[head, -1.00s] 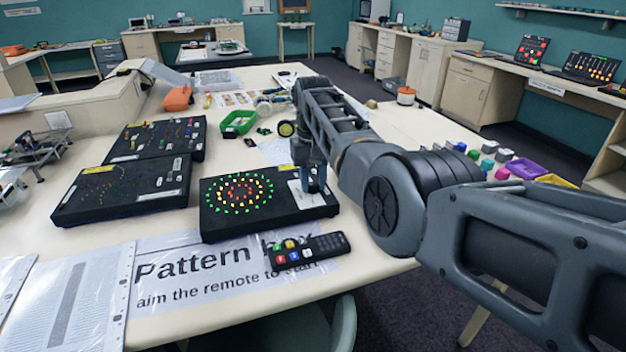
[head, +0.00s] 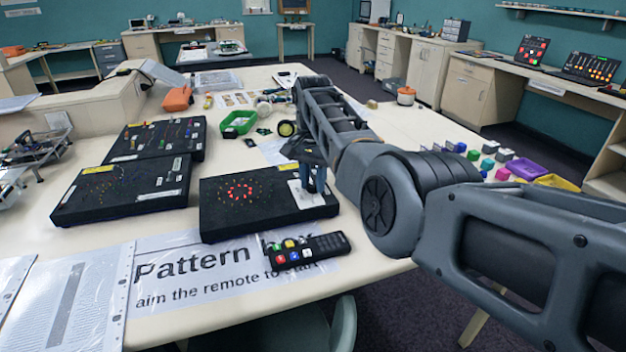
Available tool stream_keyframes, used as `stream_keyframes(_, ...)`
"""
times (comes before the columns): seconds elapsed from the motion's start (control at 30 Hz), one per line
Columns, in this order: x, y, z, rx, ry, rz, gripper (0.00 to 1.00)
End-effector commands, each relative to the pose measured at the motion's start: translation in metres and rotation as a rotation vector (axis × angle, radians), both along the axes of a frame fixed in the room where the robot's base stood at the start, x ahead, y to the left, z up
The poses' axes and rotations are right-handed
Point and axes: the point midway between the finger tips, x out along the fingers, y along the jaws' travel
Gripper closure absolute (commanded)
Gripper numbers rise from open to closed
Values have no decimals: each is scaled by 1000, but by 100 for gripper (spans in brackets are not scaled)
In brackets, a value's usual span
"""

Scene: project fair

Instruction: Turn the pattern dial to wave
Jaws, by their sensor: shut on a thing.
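The pattern box (head: 230,222) is a black slab near the table's front edge. Only a small red ring of lights (head: 240,191) glows on its top; the outer lights are dark. A pale label plate (head: 299,198) lies at its right end. My gripper (head: 314,190) points down onto this plate, its two fingers close together and shut on the pattern dial. The dial itself is hidden by the fingers, and I cannot read its setting.
A black remote (head: 308,251) with coloured buttons lies on the "Pattern" sign (head: 190,275) in front of the box. Two more black boards (head: 125,195) (head: 158,138) lie to the left. A green tray (head: 238,122) stands behind. Coloured blocks (head: 487,164) are at the right.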

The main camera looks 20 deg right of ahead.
Motion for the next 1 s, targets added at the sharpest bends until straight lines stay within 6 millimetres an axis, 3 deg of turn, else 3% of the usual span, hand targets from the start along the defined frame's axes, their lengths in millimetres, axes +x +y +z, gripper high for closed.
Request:
stream_keyframes(0.5, 1, 0, 1, 0, -3, -19, 99)
stream_keyframes(0.53, 1, 0, 1, 0, -3, -19, 65)
stream_keyframes(0.77, 0, 0, 1, 0, -1, -18, 43)
stream_keyframes(1.0, 0, 0, 1, -1, -1, -18, 43)
